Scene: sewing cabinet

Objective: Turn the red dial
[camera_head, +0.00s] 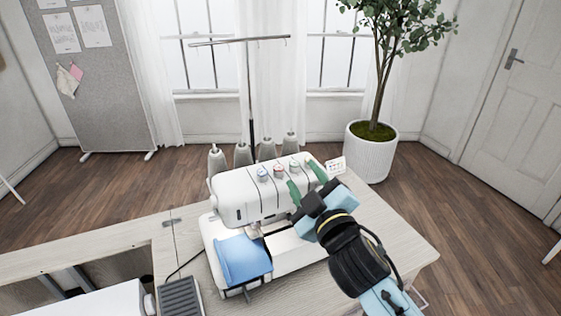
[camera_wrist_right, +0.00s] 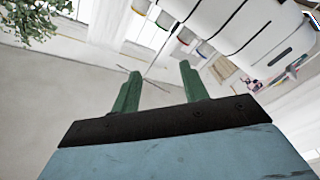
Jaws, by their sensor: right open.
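The red dial (camera_head: 278,171) is on the upper front of the white overlock sewing machine (camera_head: 232,203), in a row with a blue dial (camera_head: 262,174) on its left and a green dial (camera_head: 294,167) on its right. My right gripper (camera_head: 306,181) is open, with two green fingers apart and nothing between them. It is in front of the machine's right end, to the right of the red dial. My left gripper is out of view.
Several thread cones (camera_head: 242,155) and a tall thread stand (camera_head: 250,95) rise behind the machine. Blue cloth (camera_head: 243,258) lies at its front left. A small white card (camera_head: 336,166) stands behind the gripper. The table's right side (camera_head: 405,250) is clear.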

